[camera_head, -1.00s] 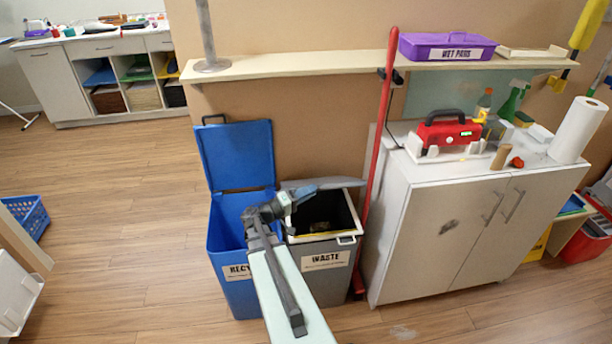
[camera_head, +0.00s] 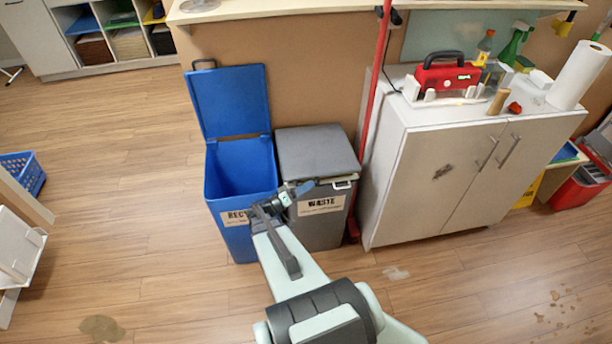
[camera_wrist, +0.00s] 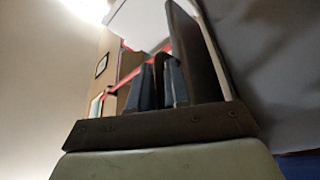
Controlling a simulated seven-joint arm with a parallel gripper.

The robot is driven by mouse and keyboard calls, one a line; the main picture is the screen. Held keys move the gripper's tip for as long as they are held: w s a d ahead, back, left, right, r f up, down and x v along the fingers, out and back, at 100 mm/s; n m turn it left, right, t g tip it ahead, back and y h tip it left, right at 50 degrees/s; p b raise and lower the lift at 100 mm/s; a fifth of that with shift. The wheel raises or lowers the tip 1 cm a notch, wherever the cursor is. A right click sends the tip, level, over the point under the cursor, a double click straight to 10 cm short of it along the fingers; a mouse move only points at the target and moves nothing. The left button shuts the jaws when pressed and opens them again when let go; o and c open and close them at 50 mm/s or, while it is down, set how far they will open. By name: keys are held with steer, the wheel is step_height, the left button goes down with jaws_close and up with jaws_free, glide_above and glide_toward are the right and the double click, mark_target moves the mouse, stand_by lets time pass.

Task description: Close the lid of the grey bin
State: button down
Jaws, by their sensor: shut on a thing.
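The grey bin (camera_head: 318,228), labelled WASTE, stands against the wall beside the blue bin. Its grey lid (camera_head: 318,150) lies over the opening, flat or nearly flat; I cannot tell whether it rests fully on the rim. A white handle (camera_head: 344,183) shows at the bin's front right. My gripper (camera_head: 303,188) is at the lid's front left edge and is shut on the lid, though the contact is hard to see. In the wrist view my gripper's fingers (camera_wrist: 158,85) are close together with a dark edge between them.
The blue bin (camera_head: 238,180) stands directly left with its blue lid (camera_head: 230,100) raised against the wall. A red pole (camera_head: 374,105) and a white cabinet (camera_head: 440,190) are close on the right. Above is a wall shelf (camera_head: 290,10). The floor in front is mostly clear.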

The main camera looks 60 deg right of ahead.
steer(key=shift+f, duration=2.3)
steer(key=c, duration=1.4)
jaws_free()
steer(key=shift+c, duration=0.2)
steer(key=v, duration=1.3)
steer(key=shift+w+a+r, duration=0.2)
steer(key=shift+a+r, duration=0.05)
steer(key=shift+a, duration=0.15)
